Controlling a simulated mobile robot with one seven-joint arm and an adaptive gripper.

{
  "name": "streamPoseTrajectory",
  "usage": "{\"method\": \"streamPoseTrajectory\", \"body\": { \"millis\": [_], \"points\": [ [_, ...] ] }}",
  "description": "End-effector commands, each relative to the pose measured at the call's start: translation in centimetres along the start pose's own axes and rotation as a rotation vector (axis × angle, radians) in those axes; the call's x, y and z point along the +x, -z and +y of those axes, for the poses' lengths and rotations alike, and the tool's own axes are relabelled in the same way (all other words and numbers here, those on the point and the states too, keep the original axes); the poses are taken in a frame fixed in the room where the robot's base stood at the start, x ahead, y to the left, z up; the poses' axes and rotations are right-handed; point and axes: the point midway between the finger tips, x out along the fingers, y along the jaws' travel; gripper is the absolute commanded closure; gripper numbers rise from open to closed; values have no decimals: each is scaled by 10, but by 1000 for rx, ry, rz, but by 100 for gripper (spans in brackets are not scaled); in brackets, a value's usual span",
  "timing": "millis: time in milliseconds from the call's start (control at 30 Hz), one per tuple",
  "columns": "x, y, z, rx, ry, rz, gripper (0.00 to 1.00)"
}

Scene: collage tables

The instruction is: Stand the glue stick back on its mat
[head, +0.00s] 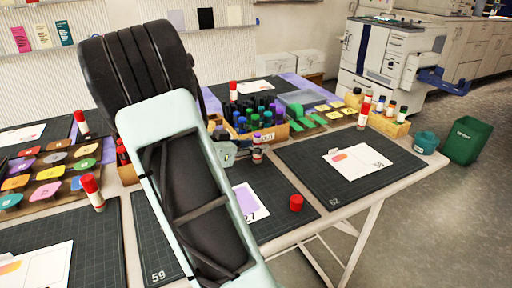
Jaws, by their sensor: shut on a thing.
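My gripper (248,153) is small in the head view, beyond my pale green arm link, which hides part of it. It is shut on a slim light-coloured stick with a purple-grey top (257,141), apparently the glue stick, held roughly upright above the middle mat. A short red cylinder like a cap (296,202) sits on the right part of that dark gridded mat (275,226), beside a white card with a purple patch (250,201). The right mat, marked 62 (310,177), holds a card with an orange shape (360,161). My arm covers much of the middle mat.
Red-capped glue sticks stand at the left (92,192), far left (81,122), back (233,91) and right (364,110). A cardboard box of bottles (277,133) stands behind my gripper. A teal pot (425,143) stands at the right edge; a green bin (468,141) is beyond it.

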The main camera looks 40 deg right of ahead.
Motion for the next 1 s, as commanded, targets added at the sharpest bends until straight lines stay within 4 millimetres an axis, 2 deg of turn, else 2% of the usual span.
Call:
{"method": "streamPoseTrajectory", "body": {
  "millis": [33, 167, 200, 367, 633, 733, 867, 1000],
  "points": [
    [0, -8, 2, -7, -1, -13, 100],
    [0, -9, 2, -8, -2, -15, 100],
    [0, -9, 2, -8, -2, -15, 77],
    [0, -7, 2, -7, -2, -12, 60],
    [0, -5, 1, -4, -1, -9, 60],
    [-6, -4, 0, -4, 1, -8, 60],
    [-26, -4, 0, -3, 4, -8, 60],
    [-57, -4, -1, -4, 5, -9, 60]
  ]
}}
